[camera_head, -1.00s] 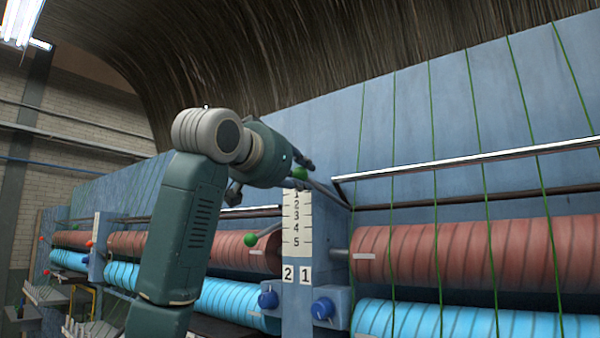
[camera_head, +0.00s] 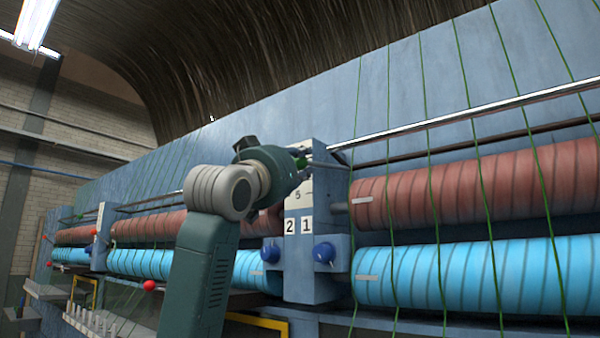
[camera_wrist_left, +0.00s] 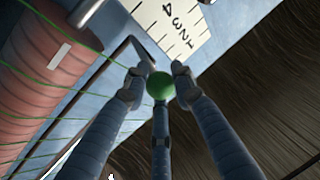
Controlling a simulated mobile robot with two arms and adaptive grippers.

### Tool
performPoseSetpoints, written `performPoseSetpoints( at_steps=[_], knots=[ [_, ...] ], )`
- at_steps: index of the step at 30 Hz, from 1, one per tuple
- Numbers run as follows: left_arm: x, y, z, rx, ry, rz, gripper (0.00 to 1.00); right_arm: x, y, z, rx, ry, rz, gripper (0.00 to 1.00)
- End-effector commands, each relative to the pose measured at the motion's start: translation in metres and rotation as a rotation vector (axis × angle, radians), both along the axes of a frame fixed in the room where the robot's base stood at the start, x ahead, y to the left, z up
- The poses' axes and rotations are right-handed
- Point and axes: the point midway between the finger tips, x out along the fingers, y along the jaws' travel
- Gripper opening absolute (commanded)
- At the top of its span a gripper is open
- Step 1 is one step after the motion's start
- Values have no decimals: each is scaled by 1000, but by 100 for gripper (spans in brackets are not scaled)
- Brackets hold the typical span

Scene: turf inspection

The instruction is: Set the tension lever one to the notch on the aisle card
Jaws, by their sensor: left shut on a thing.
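My left gripper (camera_head: 301,160) reaches in front of the notch scale and is shut on the green ball knob (camera_wrist_left: 160,86) of a tension lever. In the left wrist view the plate (camera_wrist_left: 207,20) shows 1 to 4. Labels 2 (camera_head: 290,226) and 1 (camera_head: 307,225) sit below it. I cannot read the lever's notch. The aisle card is not in view.
Blue knobs (camera_head: 324,253) are on the post below the labels. Red rollers (camera_head: 470,185) and blue rollers (camera_head: 460,275) run along the machine, with green yarns (camera_head: 427,130) in front. A metal bar (camera_head: 450,117) runs above the rollers on the right.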

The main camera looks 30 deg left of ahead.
Motion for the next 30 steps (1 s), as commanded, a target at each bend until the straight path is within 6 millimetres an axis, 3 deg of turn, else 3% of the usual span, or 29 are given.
performPoseSetpoints(
  at_steps=[1, 9, 21, 30],
  knots=[
    [4, -1, -24, -3, -36, -3, 0, -1, 0, -25, 0, 1, 0, 48],
    [18, -2, -60, -20, -237, -3, 0, -2, 0, -64, -1, 3, 0, 48],
    [33, -3, -82, -23, -289, -1, 0, -3, 3, -79, 2, 4, -1, 48],
    [36, -3, -85, -23, -286, 0, 0, -3, 5, -80, 6, 3, 0, 48]
  ],
)
